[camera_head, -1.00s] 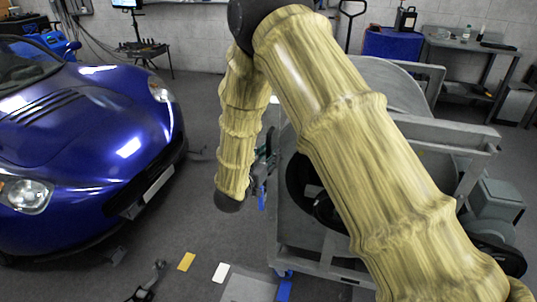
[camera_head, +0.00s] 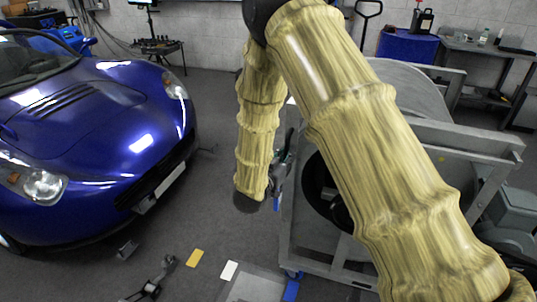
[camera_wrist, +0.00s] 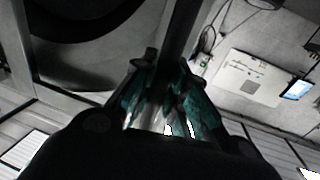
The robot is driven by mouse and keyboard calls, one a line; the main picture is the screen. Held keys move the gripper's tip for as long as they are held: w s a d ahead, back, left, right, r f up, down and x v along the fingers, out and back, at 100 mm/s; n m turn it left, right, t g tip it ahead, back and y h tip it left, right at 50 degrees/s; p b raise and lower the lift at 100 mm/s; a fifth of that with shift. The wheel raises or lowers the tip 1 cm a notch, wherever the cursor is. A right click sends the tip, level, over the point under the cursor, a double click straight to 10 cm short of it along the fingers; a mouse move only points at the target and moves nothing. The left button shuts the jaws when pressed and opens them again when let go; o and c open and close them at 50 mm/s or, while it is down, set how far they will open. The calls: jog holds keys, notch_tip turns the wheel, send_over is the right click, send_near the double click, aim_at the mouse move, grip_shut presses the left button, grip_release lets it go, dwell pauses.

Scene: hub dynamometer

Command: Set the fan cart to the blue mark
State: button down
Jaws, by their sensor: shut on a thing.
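The fan cart (camera_head: 445,135), a grey metal frame with a large round fan housing, stands right of centre in the head view, partly behind my arm. My gripper (camera_head: 283,160) is at the cart's left side, partly hidden by my forearm. In the wrist view my gripper (camera_wrist: 168,68) has its teal fingers closed around a dark upright bar (camera_wrist: 183,35), which appears to be the cart's handle.
A white mark (camera_head: 228,271) and a yellow mark (camera_head: 195,258) lie left of the blue one, beside a grey floor plate (camera_head: 255,288). A blue car (camera_head: 90,130) stands at the left. A metal workbench (camera_head: 490,55) stands at the back right.

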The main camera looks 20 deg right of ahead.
jog(key=shift+s+d+g, duration=0.3)
jog(key=shift+s+d, duration=0.45)
jog(key=shift+d, duration=0.35)
jog(key=c, duration=1.7)
grip_release()
jog(key=shift+w+a+r, duration=0.1)
jog(key=shift+a, duration=0.05)
jog(key=shift+o, duration=1.4)
jog(key=shift+w+a, duration=0.25)
jog(key=shift+w, duration=0.05)
jog(key=shift+w+a, duration=0.1)
jog(key=shift+a, duration=0.4)
jog(key=shift+d, duration=0.35)
jog(key=shift+s, duration=0.2)
jog(key=v, duration=1.2)
jog(key=shift+f, duration=0.25)
